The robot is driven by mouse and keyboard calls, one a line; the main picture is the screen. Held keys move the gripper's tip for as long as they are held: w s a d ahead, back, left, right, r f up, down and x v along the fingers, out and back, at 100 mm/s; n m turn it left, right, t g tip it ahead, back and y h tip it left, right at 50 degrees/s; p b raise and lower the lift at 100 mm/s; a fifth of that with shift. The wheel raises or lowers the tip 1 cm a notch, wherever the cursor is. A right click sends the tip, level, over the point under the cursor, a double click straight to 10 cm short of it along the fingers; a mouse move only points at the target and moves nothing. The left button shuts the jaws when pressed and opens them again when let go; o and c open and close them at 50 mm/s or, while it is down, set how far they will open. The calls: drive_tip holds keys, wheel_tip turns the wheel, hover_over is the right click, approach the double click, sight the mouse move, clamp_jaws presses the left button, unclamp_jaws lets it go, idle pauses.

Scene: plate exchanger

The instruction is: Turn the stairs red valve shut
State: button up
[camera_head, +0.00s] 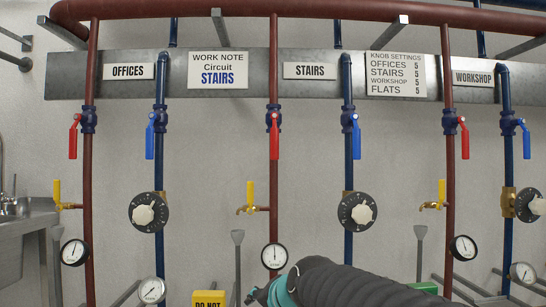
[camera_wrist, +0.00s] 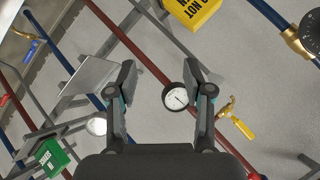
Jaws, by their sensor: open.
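The stairs red valve (camera_head: 274,122) is on the red pipe beside the STAIRS sign (camera_head: 310,71). Its red lever hangs straight down, in line with the pipe. My gripper (camera_wrist: 161,76) is open and empty in the wrist view, its two fingers spread apart. A white gauge (camera_wrist: 178,97) shows between the fingers, with a red pipe passing behind. In the head view my arm enters at the bottom middle, well below the valve and near the stairs gauge (camera_head: 274,256). I cannot clearly identify the valve in the wrist view.
The stairs blue valve (camera_head: 350,122) is to the right, above a black dial (camera_head: 357,211). A yellow tap (camera_head: 250,195) juts out below the red valve. Yellow DO NOT box (camera_head: 208,299) stands low. A sink (camera_head: 25,240) is at far left.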

drive_tip(key=w+a+r+m+t+y, duration=0.1)
drive_tip(key=w+a+r+m+t, duration=0.2)
drive_tip(key=w+r+m, duration=0.35)
drive_tip(key=m+t+h+b, duration=0.1)
drive_tip(key=m+t+h, duration=0.65)
drive_tip(key=m, duration=1.65)
approach(275, 142)
drive_tip(key=w+p, duration=0.1)
drive_tip(key=w, duration=0.2)
drive_tip(key=w+r+t+y+p, duration=0.1)
drive_tip(key=w+p, duration=0.1)
drive_tip(key=w, duration=0.1)
drive_tip(key=w+d+r+t+y+p, duration=0.1)
drive_tip(key=w+p, duration=0.1)
drive_tip(key=w, duration=0.1)
drive_tip(key=shift+w+r+n, duration=0.1)
drive_tip(key=shift+r+n, duration=0.1)
drive_tip(key=shift+n, duration=0.05)
drive_tip(key=shift+w+r+p, duration=0.1)
drive_tip(key=shift+w+p, duration=0.4)
drive_tip(key=shift+w, duration=0.2)
clamp_jaws()
